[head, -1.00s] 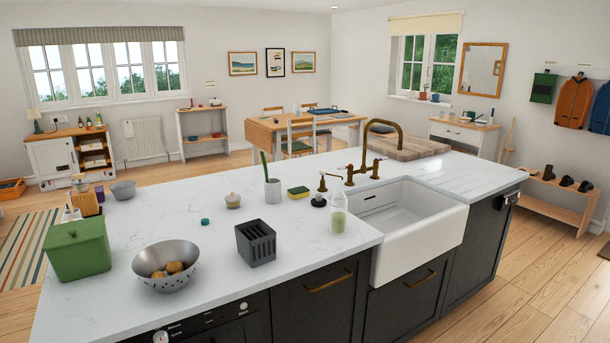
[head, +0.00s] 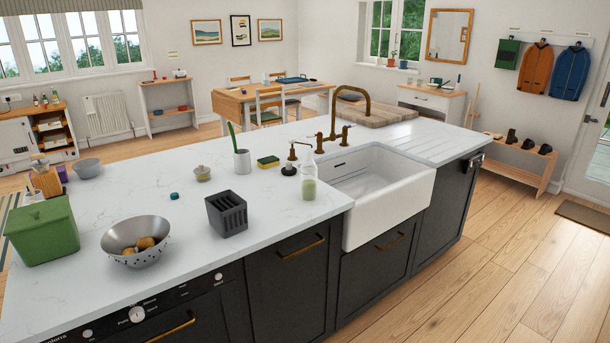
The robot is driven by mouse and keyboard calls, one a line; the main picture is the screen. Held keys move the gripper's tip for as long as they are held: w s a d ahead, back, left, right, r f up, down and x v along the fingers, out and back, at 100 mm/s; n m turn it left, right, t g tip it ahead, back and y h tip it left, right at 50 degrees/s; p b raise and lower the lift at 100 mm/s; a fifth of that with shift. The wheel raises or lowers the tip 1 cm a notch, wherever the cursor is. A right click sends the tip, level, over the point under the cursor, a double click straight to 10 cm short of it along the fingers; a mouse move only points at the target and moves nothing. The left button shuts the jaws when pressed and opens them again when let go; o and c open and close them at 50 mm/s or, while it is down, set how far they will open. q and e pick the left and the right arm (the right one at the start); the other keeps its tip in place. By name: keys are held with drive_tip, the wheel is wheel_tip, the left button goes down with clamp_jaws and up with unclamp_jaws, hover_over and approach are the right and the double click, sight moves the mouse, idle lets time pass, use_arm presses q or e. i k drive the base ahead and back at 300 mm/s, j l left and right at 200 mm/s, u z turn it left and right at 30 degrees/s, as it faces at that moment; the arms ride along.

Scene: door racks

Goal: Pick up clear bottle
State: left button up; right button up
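A clear bottle (head: 308,178) with pale green liquid in its lower part stands upright on the white island counter. It is at the counter's front edge, just left of the white sink, with a dark round-based soap dispenser right behind it. Neither of my grippers shows in the head view, so nothing of mine is seen near the bottle.
A white sink (head: 385,195) and brass tap (head: 345,120) are right of the bottle. A dark slotted holder (head: 227,214), a colander (head: 136,240) with brown items and a green bin (head: 42,231) stand to the left. Open wooden floor is at right.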

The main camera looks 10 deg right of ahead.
sight(309, 169)
drive_tip(key=i+j+u, duration=0.15)
drive_tip(key=i+j, duration=0.15)
drive_tip(key=i, duration=0.15)
drive_tip(key=i+j+u, duration=0.2)
drive_tip(key=i, duration=0.25)
drive_tip(key=i+j+u, duration=0.15)
drive_tip(key=i, duration=0.3)
